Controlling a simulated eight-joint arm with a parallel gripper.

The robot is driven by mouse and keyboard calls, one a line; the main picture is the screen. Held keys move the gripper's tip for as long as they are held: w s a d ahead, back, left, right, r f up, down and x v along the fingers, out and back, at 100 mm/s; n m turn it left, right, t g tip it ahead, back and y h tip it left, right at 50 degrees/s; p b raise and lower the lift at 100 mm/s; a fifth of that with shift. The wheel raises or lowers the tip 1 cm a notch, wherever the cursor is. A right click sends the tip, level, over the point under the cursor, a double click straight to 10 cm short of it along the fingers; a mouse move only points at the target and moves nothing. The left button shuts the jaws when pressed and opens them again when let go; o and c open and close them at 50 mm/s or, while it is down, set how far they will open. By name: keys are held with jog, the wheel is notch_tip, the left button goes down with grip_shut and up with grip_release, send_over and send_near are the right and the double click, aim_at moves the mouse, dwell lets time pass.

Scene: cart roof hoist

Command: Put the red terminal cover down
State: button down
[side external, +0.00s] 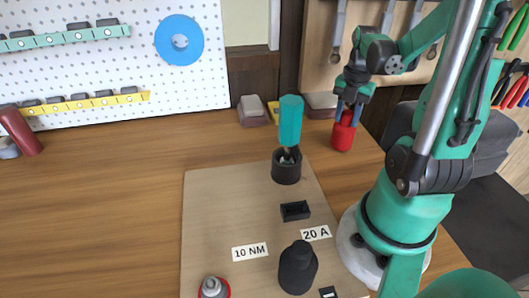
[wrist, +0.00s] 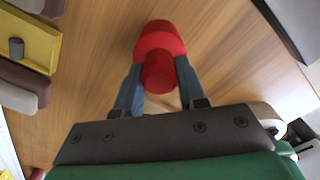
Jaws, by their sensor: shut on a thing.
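The red terminal cover (side external: 344,134) is a red piece with a wider lower part and a narrower top. It is at the back right of the wooden table in the side view, off the light board. It also shows in the wrist view (wrist: 160,45), between the two blue-grey fingers. My gripper (side external: 347,112) points down and is shut on the narrower part of the cover. The cover's base appears at or very near the table top; I cannot tell if it touches.
A light board (side external: 220,200) holds a black cup (side external: 286,168) with a teal-handled tool (side external: 290,120), a small black box (side external: 295,211) and a black knob-like piece (side external: 298,268). Sanding-block-like pieces (side external: 252,111) stand by the back wall.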

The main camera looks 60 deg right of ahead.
jog(key=shift+f, duration=0.25)
jog(key=shift+f, duration=0.1)
jog(key=c, duration=0.5)
grip_release()
notch_tip(320, 180, up, 12)
dwell(0.5)
